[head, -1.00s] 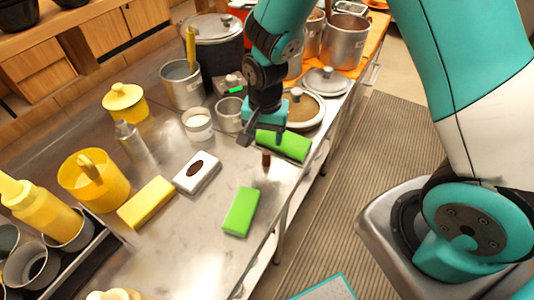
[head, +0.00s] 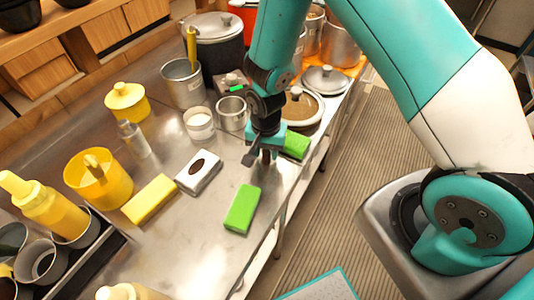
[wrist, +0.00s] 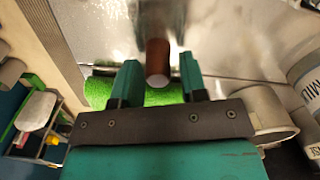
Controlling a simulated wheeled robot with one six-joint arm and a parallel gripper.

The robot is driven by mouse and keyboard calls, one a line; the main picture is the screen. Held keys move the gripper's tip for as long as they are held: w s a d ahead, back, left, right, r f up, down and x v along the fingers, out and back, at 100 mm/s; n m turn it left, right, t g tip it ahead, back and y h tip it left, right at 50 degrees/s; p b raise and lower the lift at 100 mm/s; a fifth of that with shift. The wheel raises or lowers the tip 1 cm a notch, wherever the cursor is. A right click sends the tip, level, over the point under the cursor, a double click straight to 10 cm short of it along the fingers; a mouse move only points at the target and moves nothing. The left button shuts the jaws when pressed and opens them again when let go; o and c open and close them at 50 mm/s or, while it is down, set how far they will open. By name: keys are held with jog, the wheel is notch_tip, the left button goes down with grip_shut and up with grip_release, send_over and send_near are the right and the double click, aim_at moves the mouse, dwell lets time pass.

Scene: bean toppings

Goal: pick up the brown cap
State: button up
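The brown cap (wrist: 158,52) is a small brown cylinder with a pale end, standing out on the steel counter in the wrist view. My gripper (wrist: 160,75) is open, its two teal fingers apart. The cap shows just beyond and between the fingertips, with no clear contact. In the head view my gripper (head: 259,157) is low over the counter and mostly hides the cap.
A green block (head: 296,145) lies close behind my gripper, and another green block (head: 242,209) lies nearer. A white box (head: 199,172) and a yellow block (head: 150,199) are to the left. A metal cup (head: 232,112) and lidded pot (head: 301,107) stand behind.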

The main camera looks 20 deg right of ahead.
jog(key=c, duration=0.4)
jog(key=shift+r, duration=0.1)
